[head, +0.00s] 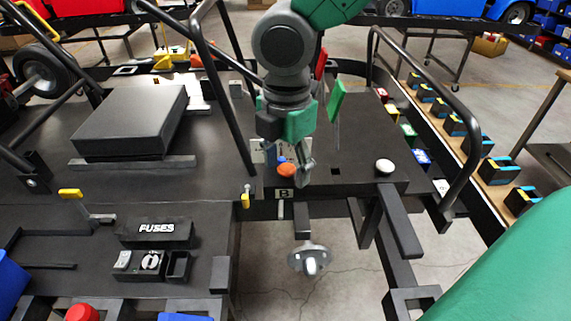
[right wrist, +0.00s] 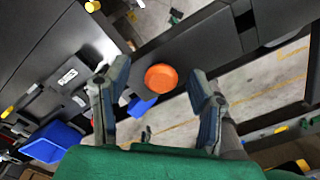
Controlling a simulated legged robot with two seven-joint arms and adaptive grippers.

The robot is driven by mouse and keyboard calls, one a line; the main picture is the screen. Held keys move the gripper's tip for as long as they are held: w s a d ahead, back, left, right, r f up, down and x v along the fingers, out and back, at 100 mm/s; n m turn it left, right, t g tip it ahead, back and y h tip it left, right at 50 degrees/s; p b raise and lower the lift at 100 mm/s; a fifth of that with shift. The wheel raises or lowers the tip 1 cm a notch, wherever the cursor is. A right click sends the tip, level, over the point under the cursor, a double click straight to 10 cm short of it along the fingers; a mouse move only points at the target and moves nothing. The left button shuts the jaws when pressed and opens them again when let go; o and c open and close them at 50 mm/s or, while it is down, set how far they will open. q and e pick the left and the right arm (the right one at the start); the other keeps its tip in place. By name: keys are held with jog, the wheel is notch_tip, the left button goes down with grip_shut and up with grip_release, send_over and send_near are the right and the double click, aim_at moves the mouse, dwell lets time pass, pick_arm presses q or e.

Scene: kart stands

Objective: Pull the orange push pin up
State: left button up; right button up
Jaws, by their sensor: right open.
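The orange push pin (head: 286,170) has a round orange head and sits near the front edge of the black kart deck, just above a "B" label. My right gripper (head: 288,163) is over it, pointing down, with its fingers apart. In the right wrist view the orange pin head (right wrist: 161,77) lies between the two spread fingers of the open gripper (right wrist: 152,78), with a visible gap on each side. The pin's shaft is hidden. Whether the fingertips reach down to the level of the pin head is hard to tell. My left gripper is not in view.
A white round knob (head: 384,166) stands on the deck to the right. A black tube rail (head: 462,110) curves along the right side. A FUSES box (head: 156,231) and a yellow-topped pin (head: 246,197) are to the left. A silver knob (head: 310,260) hangs below the deck edge.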

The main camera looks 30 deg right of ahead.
aim_at(286, 166)
grip_shut()
jog(key=shift+r+p, duration=0.65)
jog(key=shift+p, duration=0.15)
jog(key=shift+c, duration=0.2)
grip_release()
jog(key=shift+r, duration=0.2)
notch_tip(286, 166, up, 11)
jog(key=shift+w+r, duration=0.15)
jog(key=shift+r, duration=0.05)
